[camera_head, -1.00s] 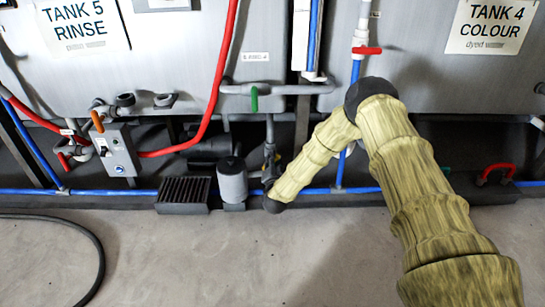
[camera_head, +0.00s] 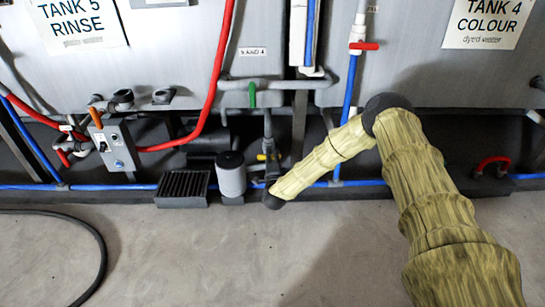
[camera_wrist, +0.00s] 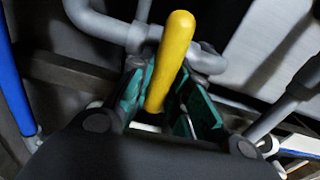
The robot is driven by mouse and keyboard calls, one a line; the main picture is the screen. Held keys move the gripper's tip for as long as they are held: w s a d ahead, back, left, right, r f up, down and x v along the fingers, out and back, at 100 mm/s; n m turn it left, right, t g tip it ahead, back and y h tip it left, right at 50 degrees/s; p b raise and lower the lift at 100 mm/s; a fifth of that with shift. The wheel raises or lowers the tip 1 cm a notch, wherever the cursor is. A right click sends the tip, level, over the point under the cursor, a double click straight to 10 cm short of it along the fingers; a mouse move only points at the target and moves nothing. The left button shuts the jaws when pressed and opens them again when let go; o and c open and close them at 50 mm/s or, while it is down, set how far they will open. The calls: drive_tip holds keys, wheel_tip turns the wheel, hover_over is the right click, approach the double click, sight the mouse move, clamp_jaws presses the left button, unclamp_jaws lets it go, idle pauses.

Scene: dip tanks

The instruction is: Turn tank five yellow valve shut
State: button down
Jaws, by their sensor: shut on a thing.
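The yellow valve handle (camera_wrist: 172,58) stands between the fingers of my gripper (camera_wrist: 160,105) in the wrist view, and the gripper is shut on it. The handle's upper end sticks out past the fingertips. A grey pipe (camera_wrist: 105,28) runs behind it. In the head view a small part of the yellow handle (camera_head: 263,157) shows beside my gripper (camera_head: 270,172), low under the grey pipework between the two tanks. My arm hides some of the valve there. The tank 5 sign (camera_head: 77,22) is at the upper left.
A green handle (camera_head: 252,94) sits on the pipe above. A grey cylinder (camera_head: 231,174) and a black ribbed block (camera_head: 183,188) stand left of my gripper. A blue pipe (camera_head: 345,115) rises behind my arm. The floor in front is clear apart from a black hose (camera_head: 98,240).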

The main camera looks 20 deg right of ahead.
drive_tip(key=shift+f+m, duration=0.1)
drive_tip(key=shift+m, duration=0.2)
idle(0.4)
drive_tip(key=c, duration=1.3)
unclamp_jaws()
drive_tip(key=shift+s, duration=0.1)
drive_tip(key=v, duration=1.2)
